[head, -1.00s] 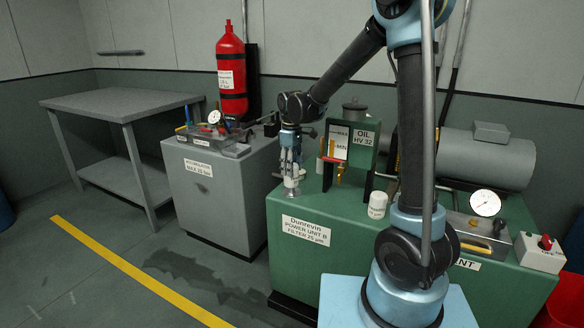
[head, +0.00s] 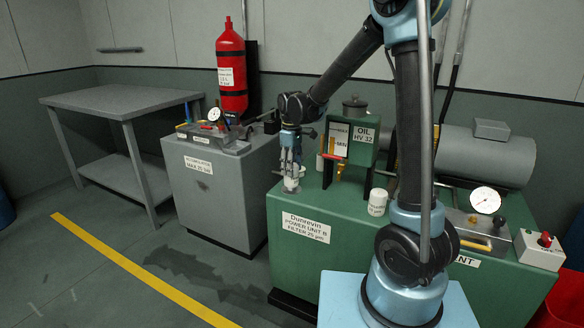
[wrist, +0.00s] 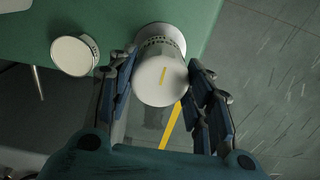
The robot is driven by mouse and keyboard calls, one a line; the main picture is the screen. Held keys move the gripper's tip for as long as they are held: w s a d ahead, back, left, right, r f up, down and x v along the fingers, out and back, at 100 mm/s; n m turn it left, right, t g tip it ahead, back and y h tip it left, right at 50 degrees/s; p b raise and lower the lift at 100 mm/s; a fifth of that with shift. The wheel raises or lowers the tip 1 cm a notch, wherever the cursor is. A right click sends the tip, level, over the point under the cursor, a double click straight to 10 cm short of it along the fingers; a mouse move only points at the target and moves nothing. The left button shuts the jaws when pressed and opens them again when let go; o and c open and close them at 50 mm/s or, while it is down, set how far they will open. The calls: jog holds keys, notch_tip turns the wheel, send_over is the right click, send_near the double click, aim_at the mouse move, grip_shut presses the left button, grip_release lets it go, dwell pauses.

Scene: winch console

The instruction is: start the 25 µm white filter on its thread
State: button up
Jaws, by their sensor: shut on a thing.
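My gripper (head: 291,180) is at the front left corner of the green power unit, pointing down. In the wrist view its fingers (wrist: 160,92) are shut on a white cylindrical filter (wrist: 160,82). A pale round seat (wrist: 178,32) shows just beyond that end, near the unit's edge. I cannot tell whether the threads are engaged. No size marking is readable on the held filter.
An oil tank (head: 352,140) with a level gauge stands behind. The grey accumulator cabinet (head: 215,195) is to the left.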

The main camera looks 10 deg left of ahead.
jog(key=shift+f, duration=1.1)
dwell(0.7)
jog(key=shift+m, duration=1.2)
jog(key=shift+m, duration=1.2)
jog(key=m, duration=0.4)
jog(key=shift+m, duration=1.4)
